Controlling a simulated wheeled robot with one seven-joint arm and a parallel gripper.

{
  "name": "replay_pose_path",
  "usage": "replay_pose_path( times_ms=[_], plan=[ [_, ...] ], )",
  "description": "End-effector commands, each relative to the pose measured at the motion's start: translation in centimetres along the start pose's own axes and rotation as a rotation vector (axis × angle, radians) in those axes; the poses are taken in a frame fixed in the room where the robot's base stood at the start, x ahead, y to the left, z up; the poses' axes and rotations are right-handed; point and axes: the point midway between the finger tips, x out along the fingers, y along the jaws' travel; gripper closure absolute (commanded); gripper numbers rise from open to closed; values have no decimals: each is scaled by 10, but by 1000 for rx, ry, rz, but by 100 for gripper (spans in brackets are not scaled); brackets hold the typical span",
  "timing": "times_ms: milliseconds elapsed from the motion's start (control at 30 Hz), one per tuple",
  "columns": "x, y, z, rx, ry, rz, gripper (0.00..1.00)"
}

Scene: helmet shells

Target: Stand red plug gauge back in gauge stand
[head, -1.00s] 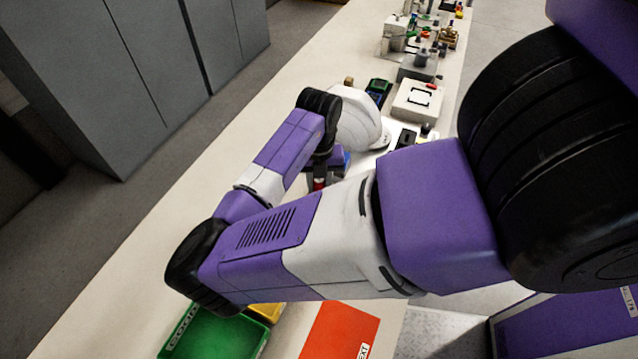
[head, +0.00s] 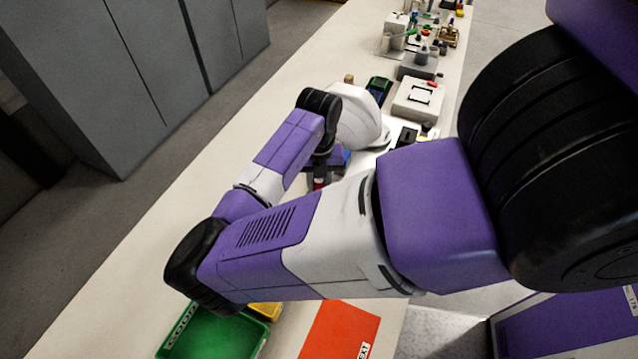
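My arm reaches over the bench, and its wrist end is at the middle of the head view. My gripper (head: 320,172) points down there, mostly hidden behind my own forearm, so its fingers cannot be made out. A small red piece (head: 319,183) shows just below the wrist, right above the forearm's edge. It may be the red plug gauge, but too little shows to tell, or to tell whether the gripper holds it. The gauge stand cannot be made out.
A white helmet shell (head: 358,117) stands just beyond the wrist. A green bin (head: 215,335) and an orange-red panel (head: 340,332) lie at the near end. A pale box (head: 418,100) and several small fixtures stand farther along. The bench's left strip is clear.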

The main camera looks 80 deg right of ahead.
Motion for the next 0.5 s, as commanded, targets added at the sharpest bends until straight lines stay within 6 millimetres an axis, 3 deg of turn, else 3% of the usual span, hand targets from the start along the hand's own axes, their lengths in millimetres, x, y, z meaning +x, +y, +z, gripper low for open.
replay_pose_path(
  times_ms=[300, 333, 433, 500],
  plan=[
    [0, 0, 0, 0, 0, 0, 100],
    [0, 0, 0, 0, 0, 0, 68],
    [0, 0, 0, 0, 0, 0, 48],
    [0, 0, 0, 0, 0, 0, 46]
  ],
)
